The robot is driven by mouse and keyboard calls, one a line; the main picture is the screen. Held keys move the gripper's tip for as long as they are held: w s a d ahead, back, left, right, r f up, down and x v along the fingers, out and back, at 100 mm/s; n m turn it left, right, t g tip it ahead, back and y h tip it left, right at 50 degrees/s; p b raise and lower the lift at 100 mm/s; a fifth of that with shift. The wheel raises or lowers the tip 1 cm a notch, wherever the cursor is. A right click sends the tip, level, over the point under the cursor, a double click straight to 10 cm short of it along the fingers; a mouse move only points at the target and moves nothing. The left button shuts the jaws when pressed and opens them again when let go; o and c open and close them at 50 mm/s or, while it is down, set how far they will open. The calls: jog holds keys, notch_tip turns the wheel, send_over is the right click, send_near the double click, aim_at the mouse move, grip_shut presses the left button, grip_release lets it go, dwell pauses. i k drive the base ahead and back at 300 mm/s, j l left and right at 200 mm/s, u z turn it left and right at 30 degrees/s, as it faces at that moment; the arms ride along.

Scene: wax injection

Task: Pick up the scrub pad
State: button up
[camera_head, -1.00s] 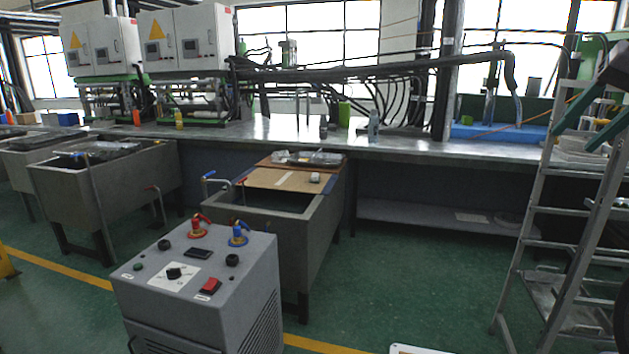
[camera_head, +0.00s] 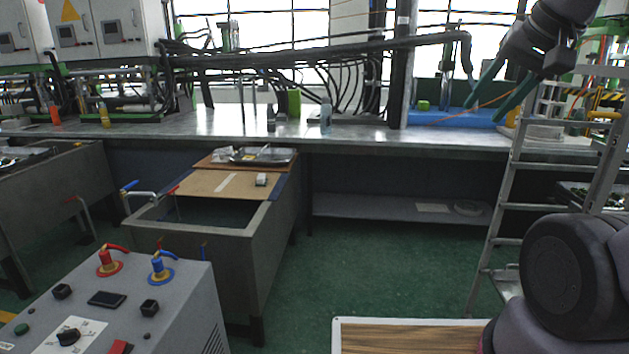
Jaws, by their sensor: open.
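I cannot tell for sure which thing is the scrub pad. A small bright green block (camera_head: 423,105) sits at the left end of the blue tray (camera_head: 455,118) on the long bench, and a taller green object (camera_head: 294,103) stands further left on the bench. My gripper (camera_head: 483,111) shows at the upper right, pointing down and left, with two teal fingers apart and nothing between them. In the picture its fingertips overlap the blue tray, to the right of the small green block. Its distance from the tray is unclear.
The metal bench (camera_head: 360,140) runs across the back. A stepladder (camera_head: 510,200) stands at the right. A grey tank (camera_head: 245,240) and a control box (camera_head: 120,310) stand at the left. Green floor (camera_head: 370,270) is clear in the middle.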

aim_at(261, 180)
jog(key=i+u, duration=0.1)
jog(key=i, duration=0.9)
jog(key=i+l, duration=0.15)
jog(key=i, duration=0.85)
jog(key=i+l+u, duration=0.1)
jog(key=i+u, duration=0.3)
jog(key=i+l+u, duration=0.4)
jog(key=i, duration=0.15)
jog(key=i+l+u, duration=0.3)
jog(key=i+u, duration=0.15)
jog(key=i+l+u, duration=0.4)
jog(key=l, duration=0.15)
